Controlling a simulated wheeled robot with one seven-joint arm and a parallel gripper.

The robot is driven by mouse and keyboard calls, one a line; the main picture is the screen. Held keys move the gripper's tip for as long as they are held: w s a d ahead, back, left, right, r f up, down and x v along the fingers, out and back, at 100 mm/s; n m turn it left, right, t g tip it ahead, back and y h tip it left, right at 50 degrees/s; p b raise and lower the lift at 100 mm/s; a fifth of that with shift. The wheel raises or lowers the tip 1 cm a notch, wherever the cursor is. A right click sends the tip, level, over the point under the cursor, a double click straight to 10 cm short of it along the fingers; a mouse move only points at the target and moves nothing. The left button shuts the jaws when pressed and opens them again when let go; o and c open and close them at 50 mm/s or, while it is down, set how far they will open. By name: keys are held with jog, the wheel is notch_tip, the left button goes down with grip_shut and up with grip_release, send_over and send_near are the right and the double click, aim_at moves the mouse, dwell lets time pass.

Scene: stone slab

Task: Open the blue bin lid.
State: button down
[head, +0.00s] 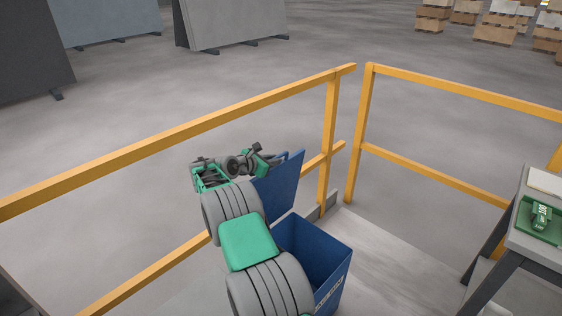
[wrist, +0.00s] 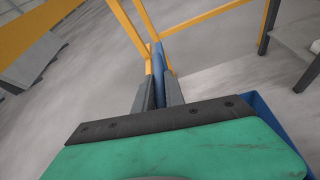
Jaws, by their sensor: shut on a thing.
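The blue bin (head: 318,258) stands on the floor in front of the yellow railing, partly hidden behind my arm in the head view. Its lid (head: 283,180) is raised and stands near upright at the bin's far left side, so the inside of the bin shows. My gripper (head: 277,160) is at the lid's upper edge. In the wrist view the two grey fingers of my gripper (wrist: 158,92) are closed on the thin blue lid (wrist: 158,62). The bin's rim (wrist: 268,112) shows at the right of the wrist view, behind my green wrist part.
A yellow railing (head: 215,122) runs close behind the bin and lid, with a second section (head: 465,90) to the right. A table (head: 520,235) with a green tray stands at the right. Stone slabs (head: 232,20) and stacked crates (head: 495,30) are far back.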

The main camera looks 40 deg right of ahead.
jog(key=shift+w+a+f, duration=0.2)
jog(key=shift+w+a, duration=0.05)
jog(key=shift+w, duration=0.3)
jog(key=c, duration=1.6)
grip_release()
jog(key=shift+a, duration=0.1)
jog(key=shift+o, duration=1)
jog(key=shift+s+d+r, duration=0.1)
jog(key=shift+s+d, duration=0.05)
jog(key=shift+d, duration=0.1)
jog(key=v, duration=0.7)
jog(key=shift+s+a+r+b, duration=0.15)
jog(key=shift+a+r+b, duration=0.05)
jog(key=shift+a+b, duration=0.2)
jog(key=shift+d, duration=0.1)
